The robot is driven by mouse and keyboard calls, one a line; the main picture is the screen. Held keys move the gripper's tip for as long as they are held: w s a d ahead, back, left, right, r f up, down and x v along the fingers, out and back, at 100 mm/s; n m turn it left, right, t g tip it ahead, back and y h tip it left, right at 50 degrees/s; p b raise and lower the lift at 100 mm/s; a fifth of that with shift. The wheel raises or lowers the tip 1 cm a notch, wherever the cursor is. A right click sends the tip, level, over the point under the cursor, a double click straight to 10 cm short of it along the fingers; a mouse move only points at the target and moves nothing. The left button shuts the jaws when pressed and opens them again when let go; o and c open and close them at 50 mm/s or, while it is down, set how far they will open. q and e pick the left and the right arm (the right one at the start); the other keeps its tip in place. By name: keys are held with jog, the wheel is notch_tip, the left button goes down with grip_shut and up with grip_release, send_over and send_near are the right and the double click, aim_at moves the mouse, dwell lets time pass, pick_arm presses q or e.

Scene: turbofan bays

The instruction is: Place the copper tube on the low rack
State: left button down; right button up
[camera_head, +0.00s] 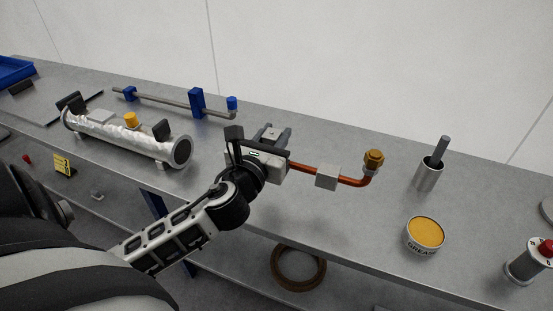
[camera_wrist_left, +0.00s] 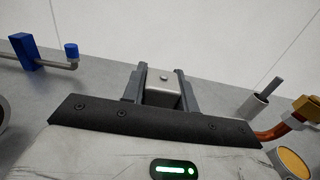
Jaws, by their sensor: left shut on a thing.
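The copper tube (camera_head: 303,167) is above or on the grey bench, running right from my left gripper to a bend with a brass fitting (camera_head: 373,160). A pale grey block (camera_head: 327,180) sits on its middle. My left gripper (camera_head: 275,135) is shut on a grey block with a bolt on top, at the tube's left end; the block (camera_wrist_left: 163,92) shows between the fingers in the left wrist view. The gripper body hides that end of the tube. I cannot tell which thing is the low rack. My right gripper is not in view.
Blue supports (camera_head: 197,102) carry a grey tube at the back. A silver cylinder (camera_head: 125,135) lies at left. A grey cup (camera_head: 429,176), a grease tin (camera_head: 425,233) and a red-button post (camera_head: 527,262) stand at right. A brown ring (camera_head: 299,288) is below the bench edge.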

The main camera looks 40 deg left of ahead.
pick_arm(q)
jog(key=w+f+b, duration=0.1)
jog(key=f, duration=0.1)
jog(key=w+a+f+b, duration=0.1)
jog(key=f, duration=0.2)
jog(key=w+a+f+b, duration=0.1)
jog(key=f, duration=0.1)
jog(key=shift+f+b, duration=0.2)
jog(key=shift+b, duration=0.1)
jog(key=shift+f, duration=0.3)
jog(key=c, duration=1.3)
grip_release()
jog(key=shift+o, duration=1.1)
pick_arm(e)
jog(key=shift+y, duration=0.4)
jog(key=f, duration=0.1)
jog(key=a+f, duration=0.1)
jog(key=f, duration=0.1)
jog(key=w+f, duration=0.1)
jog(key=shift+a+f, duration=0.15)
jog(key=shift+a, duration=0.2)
